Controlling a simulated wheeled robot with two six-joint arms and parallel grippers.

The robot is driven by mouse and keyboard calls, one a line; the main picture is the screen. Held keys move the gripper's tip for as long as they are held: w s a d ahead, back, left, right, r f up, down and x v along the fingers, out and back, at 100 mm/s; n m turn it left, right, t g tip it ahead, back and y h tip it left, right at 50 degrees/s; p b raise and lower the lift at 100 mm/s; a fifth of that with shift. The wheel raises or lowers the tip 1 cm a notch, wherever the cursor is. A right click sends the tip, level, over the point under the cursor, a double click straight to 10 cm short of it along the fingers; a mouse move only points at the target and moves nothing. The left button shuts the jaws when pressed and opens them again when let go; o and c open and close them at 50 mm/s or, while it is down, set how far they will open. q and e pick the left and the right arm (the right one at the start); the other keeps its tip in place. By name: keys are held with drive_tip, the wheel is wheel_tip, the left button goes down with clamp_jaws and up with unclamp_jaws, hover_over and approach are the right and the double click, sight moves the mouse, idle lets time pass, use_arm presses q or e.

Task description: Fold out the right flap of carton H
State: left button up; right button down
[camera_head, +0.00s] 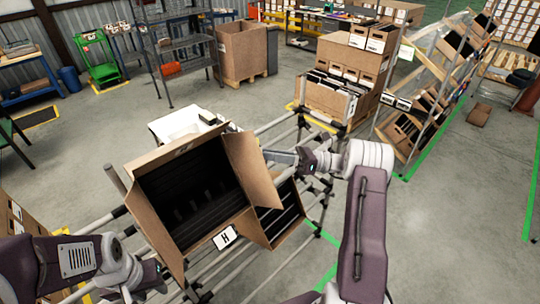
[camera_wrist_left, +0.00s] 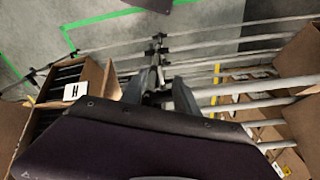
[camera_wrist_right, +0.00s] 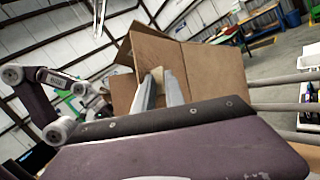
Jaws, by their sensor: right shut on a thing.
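Carton H (camera_head: 190,197) is a brown box tilted on the pipe rack, its dark ribbed inside showing, with an H label (camera_head: 224,238) at its lower edge. Its left flap (camera_head: 152,232) and top flap (camera_head: 178,150) stand out from the opening. Its right flap (camera_head: 252,172) stands out along the right side. My right gripper (camera_head: 269,156) comes from the right and is shut on this flap's upper outer edge; its fingers also show against cardboard in the right wrist view (camera_wrist_right: 160,76). My left gripper (camera_wrist_left: 160,80) is open and empty, low left of the carton.
Another carton (camera_head: 283,218) with dark contents sits just right of carton H. Rack pipes (camera_head: 285,262) run beneath and around them. A white bin (camera_head: 180,122) stands behind. Stacked cartons (camera_head: 335,95) stand at the back right.

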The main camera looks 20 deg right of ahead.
use_arm(q)
drive_tip(key=shift+s+a, duration=0.1)
drive_tip(key=shift+s, duration=0.1)
use_arm(e)
drive_tip(key=shift+a+f, duration=0.35)
drive_tip(key=c, duration=1.6)
unclamp_jaws()
drive_tip(key=shift+c, duration=0.2)
drive_tip(key=shift+o, duration=0.2)
drive_tip(key=shift+w+a+f, duration=0.1)
drive_tip(key=shift+w+a, duration=0.2)
drive_tip(key=shift+w, duration=0.15)
use_arm(q)
drive_tip(key=shift+w+a+f, duration=0.1)
drive_tip(key=shift+w+a, duration=0.05)
drive_tip(key=shift+w, duration=0.05)
use_arm(e)
drive_tip(key=shift+s+d, duration=0.15)
drive_tip(key=shift+d, duration=0.05)
use_arm(q)
drive_tip(key=shift+w, duration=0.1)
use_arm(e)
drive_tip(key=shift+d, duration=0.1)
